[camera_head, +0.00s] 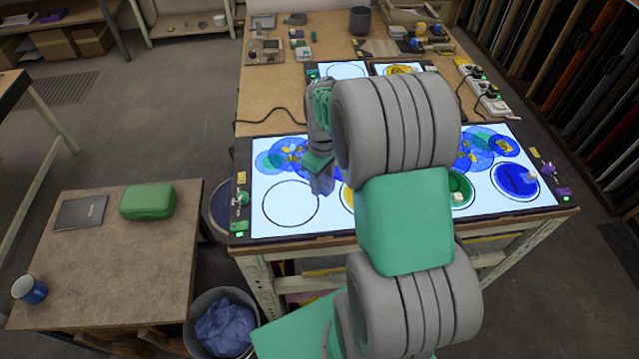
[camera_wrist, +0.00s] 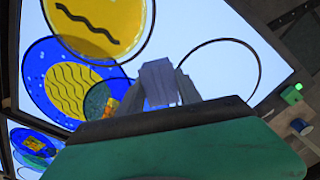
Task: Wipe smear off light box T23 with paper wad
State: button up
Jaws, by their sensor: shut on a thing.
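A large glowing light box (camera_head: 262,219) lies along the near side of the workbench, with painted discs and an empty black circle at its left. It also shows in the wrist view (camera_wrist: 196,30), with yellow and blue discs at the left. Two smaller lit panels (camera_head: 342,69) lie behind it. I cannot read which is T23, and I cannot make out a smear. My gripper (camera_head: 321,188) is low over the front light box, right of the empty circle. In the wrist view, it is shut on a pale grey piece, apparently the paper wad (camera_wrist: 158,78). I cannot tell whether the wad touches the glass.
Small knobs and lit switches (camera_head: 241,199) sit at the box's left end. Tools and a dark cup (camera_head: 360,20) stand at the back. A power strip (camera_head: 483,92) lies at right. A low table (camera_head: 130,255) holds a green case; a lined bin (camera_head: 207,310) stands beside it.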

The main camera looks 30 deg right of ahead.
jog(key=shift+w+d, duration=0.2)
jog(key=shift+w, duration=0.1)
notch_tip(320, 180, up, 4)
jog(key=shift+w+f+p, duration=0.1)
jog(key=shift+p, duration=1)
jog(key=shift+w+a+r+p, duration=0.1)
jog(key=shift+w+r+p, duration=0.1)
jog(key=shift+r+p, duration=0.45)
jog(key=shift+s+r+p, duration=0.1)
jog(key=shift+r+p, duration=0.65)
jog(key=shift+r, duration=0.75)
